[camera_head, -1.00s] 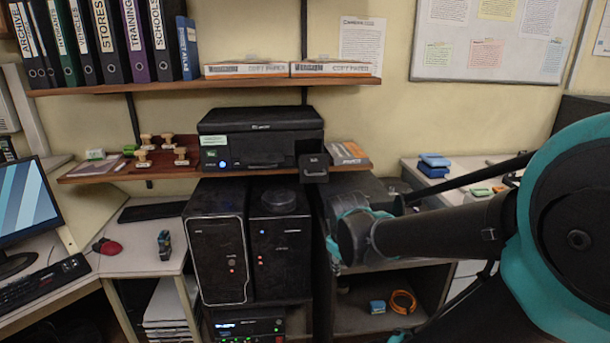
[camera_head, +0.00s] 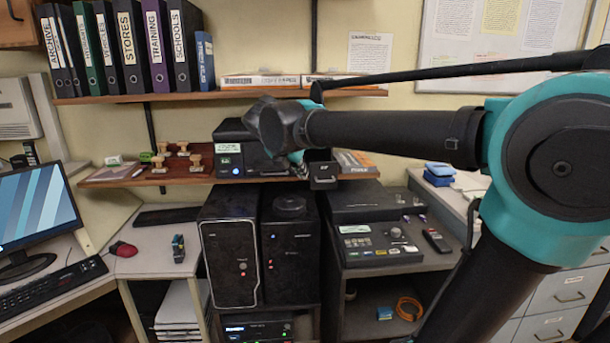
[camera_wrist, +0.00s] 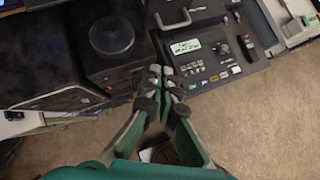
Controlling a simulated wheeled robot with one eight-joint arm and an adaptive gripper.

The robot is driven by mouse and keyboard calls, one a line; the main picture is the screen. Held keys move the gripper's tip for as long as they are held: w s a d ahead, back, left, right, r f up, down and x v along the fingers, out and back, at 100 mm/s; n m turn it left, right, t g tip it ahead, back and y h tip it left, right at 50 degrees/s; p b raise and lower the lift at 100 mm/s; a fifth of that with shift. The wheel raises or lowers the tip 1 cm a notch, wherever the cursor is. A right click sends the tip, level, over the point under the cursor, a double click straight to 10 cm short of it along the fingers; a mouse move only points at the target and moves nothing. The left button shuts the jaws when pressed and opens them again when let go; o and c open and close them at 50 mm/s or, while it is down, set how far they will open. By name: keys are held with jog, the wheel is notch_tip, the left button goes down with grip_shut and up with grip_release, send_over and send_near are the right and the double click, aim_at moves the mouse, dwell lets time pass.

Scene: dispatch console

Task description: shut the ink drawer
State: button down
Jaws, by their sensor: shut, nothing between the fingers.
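The ink drawer (camera_head: 323,172) is a small black box with a handle. It sticks out at the right end of the black printer (camera_head: 232,150) on the middle shelf, so it stands open.
Below the shelf are two black computer towers (camera_head: 230,262) and a control panel (camera_head: 375,232) with knobs and buttons. A box (camera_head: 355,160) lies right of the drawer. Stamps (camera_head: 183,150) stand on the shelf at left. An upper shelf (camera_head: 160,97) holds binders.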

aim_at(314, 179)
jog(key=w+d+f, duration=0.5)
jog(key=w+f, duration=0.1)
jog(key=w, duration=0.2)
jog(key=shift+w+f, duration=0.15)
jog(key=shift+w, duration=0.15)
jog(key=w, duration=1.6)
jog(key=shift+a, duration=0.15)
